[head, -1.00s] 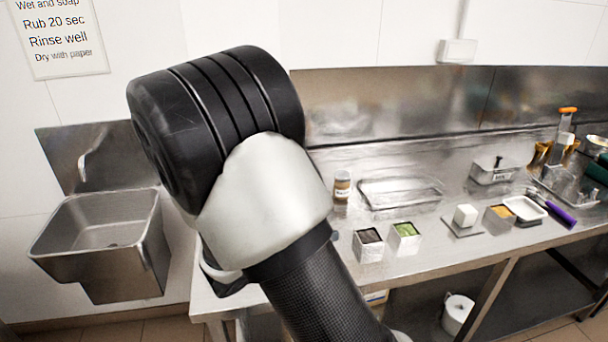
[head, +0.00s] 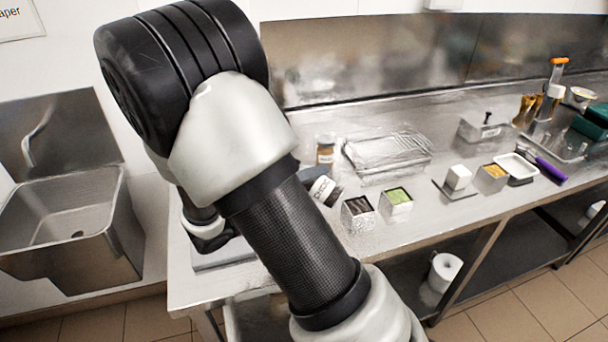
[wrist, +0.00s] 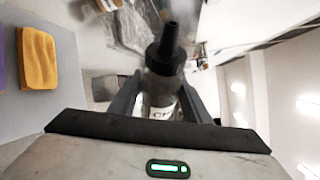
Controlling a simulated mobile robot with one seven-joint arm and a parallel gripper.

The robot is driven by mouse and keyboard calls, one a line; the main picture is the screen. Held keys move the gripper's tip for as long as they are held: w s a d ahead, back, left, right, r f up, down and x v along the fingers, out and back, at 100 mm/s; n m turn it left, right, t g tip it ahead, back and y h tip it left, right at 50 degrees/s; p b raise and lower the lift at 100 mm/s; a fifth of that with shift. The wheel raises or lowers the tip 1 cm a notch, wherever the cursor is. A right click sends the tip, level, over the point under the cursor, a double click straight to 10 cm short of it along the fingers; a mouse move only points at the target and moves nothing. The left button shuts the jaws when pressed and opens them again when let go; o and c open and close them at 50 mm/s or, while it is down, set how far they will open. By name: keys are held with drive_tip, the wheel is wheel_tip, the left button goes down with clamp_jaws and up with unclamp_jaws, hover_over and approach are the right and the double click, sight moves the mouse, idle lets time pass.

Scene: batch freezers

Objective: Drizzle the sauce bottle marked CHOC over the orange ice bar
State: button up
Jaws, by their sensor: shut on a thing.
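My gripper (wrist: 158,105) is shut on the sauce bottle (wrist: 163,82), which has a black nozzle and a pale label whose visible letters begin "CH". In the head view the bottle (head: 321,188) shows beyond my arm, tipped well over with its dark end to the lower right. The orange ice bar (wrist: 39,58) lies on a grey board (wrist: 50,105) at the left of the wrist view, apart from the bottle. No sauce is visible on the bar.
A purple piece (wrist: 2,65) lies beside the ice bar. On the steel counter stand a labelled jar (head: 325,151), a clear tray (head: 385,153), tubs of dark (head: 357,214) and green (head: 396,205) contents, and a purple-handled tool (head: 551,170). A sink (head: 75,220) is at left.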

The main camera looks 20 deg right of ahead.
wheel_tip(320, 180, down, 5)
drive_tip(key=n+h+b, duration=0.1)
drive_tip(key=n+b, duration=0.1)
drive_tip(key=n, duration=0.1)
drive_tip(key=n+h+b, duration=0.1)
drive_tip(key=n+b, duration=0.2)
drive_tip(key=shift+s+d+f+t+h+b, duration=0.2)
drive_tip(key=shift+t+h+b, duration=0.1)
drive_tip(key=shift+t, duration=0.1)
drive_tip(key=shift+w+r+n+p, duration=0.1)
drive_tip(key=shift+r+n+p, duration=0.3)
drive_tip(key=shift+r+p, duration=0.3)
drive_tip(key=shift+a+r+p, duration=0.1)
drive_tip(key=shift+a+p, duration=0.05)
drive_tip(key=shift+p, duration=0.45)
drive_tip(key=n+p, duration=0.1)
drive_tip(key=p, duration=0.1)
drive_tip(key=r+n+t+p, duration=0.1)
drive_tip(key=n+p, duration=0.1)
drive_tip(key=w+a+r+n+t+h+p, duration=0.1)
drive_tip(key=n+p, duration=0.1)
drive_tip(key=shift+r, duration=0.15)
drive_tip(key=shift+w+n+p, duration=0.1)
drive_tip(key=shift+n+p, duration=0.2)
drive_tip(key=shift+p, duration=0.15)
drive_tip(key=shift+a+p, duration=0.1)
drive_tip(key=shift+p, duration=0.25)
